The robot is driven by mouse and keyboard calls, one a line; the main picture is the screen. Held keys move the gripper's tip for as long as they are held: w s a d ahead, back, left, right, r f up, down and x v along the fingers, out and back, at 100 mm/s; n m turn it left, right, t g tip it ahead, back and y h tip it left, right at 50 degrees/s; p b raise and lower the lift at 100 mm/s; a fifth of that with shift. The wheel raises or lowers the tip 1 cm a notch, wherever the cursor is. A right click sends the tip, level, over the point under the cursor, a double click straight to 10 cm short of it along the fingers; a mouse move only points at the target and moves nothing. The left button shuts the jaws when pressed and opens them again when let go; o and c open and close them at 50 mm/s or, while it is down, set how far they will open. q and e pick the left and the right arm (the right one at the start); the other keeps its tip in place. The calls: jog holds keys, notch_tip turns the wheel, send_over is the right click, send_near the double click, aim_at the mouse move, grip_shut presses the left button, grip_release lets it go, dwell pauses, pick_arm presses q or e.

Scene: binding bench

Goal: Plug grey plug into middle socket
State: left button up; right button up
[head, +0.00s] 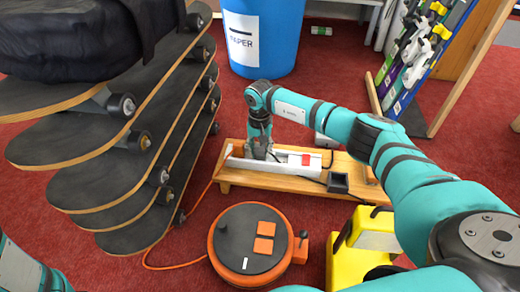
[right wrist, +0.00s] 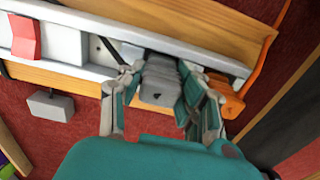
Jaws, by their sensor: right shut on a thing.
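The white power strip (head: 285,168) lies on a low wooden bench (head: 240,180), with a red switch (head: 307,159) toward its right end. It also shows in the right wrist view (right wrist: 68,45). My right gripper (head: 260,153) is over the left part of the strip, pointing down. In the right wrist view it is shut on the grey plug (right wrist: 160,80), whose front end is at the strip. The contact face is hidden, so I cannot tell whether the plug is seated or in which socket. One bare socket (right wrist: 97,46) shows between plug and switch. My left gripper is out of view.
An orange cable reel (head: 250,243) stands in front of the bench, with its cable running to the bench's left end. Stacked skateboards (head: 120,150) are at the left. A yellow object (head: 350,250) stands at front right. A blue paper bin (head: 265,35) is behind.

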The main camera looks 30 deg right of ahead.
jog(key=shift+r, duration=0.1)
dwell(0.5)
jog(key=o, duration=1.1)
jog(key=shift+o, duration=0.2)
notch_tip(320, 180, up, 11)
jog(key=shift+f, duration=0.1)
jog(key=shift+r, duration=0.55)
